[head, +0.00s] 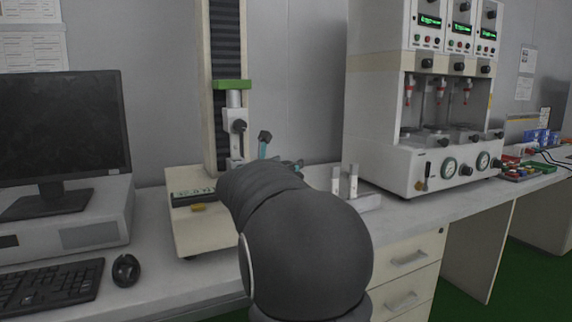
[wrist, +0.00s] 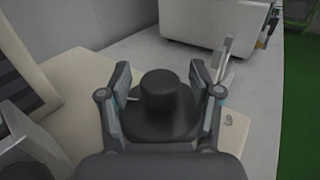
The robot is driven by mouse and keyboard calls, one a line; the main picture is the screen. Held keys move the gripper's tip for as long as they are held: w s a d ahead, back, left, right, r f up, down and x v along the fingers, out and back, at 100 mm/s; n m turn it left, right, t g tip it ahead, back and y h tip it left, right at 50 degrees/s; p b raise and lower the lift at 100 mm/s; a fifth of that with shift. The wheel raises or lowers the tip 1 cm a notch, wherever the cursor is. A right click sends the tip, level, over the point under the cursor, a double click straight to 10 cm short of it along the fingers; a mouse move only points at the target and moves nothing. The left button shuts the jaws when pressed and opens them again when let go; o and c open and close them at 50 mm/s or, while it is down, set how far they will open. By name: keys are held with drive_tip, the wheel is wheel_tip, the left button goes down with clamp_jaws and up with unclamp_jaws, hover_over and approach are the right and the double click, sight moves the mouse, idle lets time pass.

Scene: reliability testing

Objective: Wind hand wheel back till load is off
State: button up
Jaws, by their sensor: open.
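A dark round hand wheel (wrist: 160,121) with a raised cylindrical hub shows in the wrist view, on the beige base of the test stand. My gripper (wrist: 160,75) is open, with one finger on each side of the hub. I cannot tell whether either finger touches it. In the head view the test stand (head: 216,85) has a tall column, a green bracket (head: 232,85) and a grey clamp (head: 236,125) below it. My arm hides the hand wheel there, and only part of my gripper (head: 277,152) shows.
A monitor (head: 62,125), keyboard (head: 52,284) and mouse (head: 126,270) are on the left. A large multi-station machine (head: 420,170) stands on the right of the bench. Two small upright pieces (head: 344,182) on a tray are close to my gripper's right.

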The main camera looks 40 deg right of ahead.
drive_tip(key=c, duration=1.2)
drive_tip(key=shift+o, duration=0.2)
drive_tip(key=shift+f+n+t+b, duration=0.1)
drive_tip(key=shift+n+t+b, duration=0.35)
drive_tip(key=shift+b, duration=0.25)
drive_tip(key=n+t+y+b, duration=0.1)
drive_tip(key=b, duration=0.1)
drive_tip(key=n+t+y+b, duration=0.1)
drive_tip(key=t+b, duration=0.1)
drive_tip(key=n+t+y+b, duration=0.1)
drive_tip(key=b, duration=0.2)
drive_tip(key=shift+s+d+f+t, duration=0.15)
drive_tip(key=shift+f+t, duration=0.1)
drive_tip(key=n+t+y+b, duration=0.2)
drive_tip(key=n+y+b, duration=0.1)
drive_tip(key=b, duration=0.2)
drive_tip(key=shift+r+t+y, duration=0.1)
drive_tip(key=shift+t+y, duration=0.3)
drive_tip(key=n+y+p, duration=0.1)
drive_tip(key=n+t+y, duration=0.1)
drive_tip(key=shift+r+y+p, duration=0.25)
drive_tip(key=shift+y+p, duration=0.15)
drive_tip(key=shift+n+t+y+p, duration=0.3)
drive_tip(key=shift+n+t+y, duration=0.2)
drive_tip(key=shift+n+y, duration=0.85)
drive_tip(key=shift+n+t+y+p, duration=0.3)
drive_tip(key=shift+n+t+y, duration=0.35)
drive_tip(key=shift+y, duration=1.2)
drive_tip(key=shift+r+n, duration=0.1)
drive_tip(key=shift+n, duration=0.15)
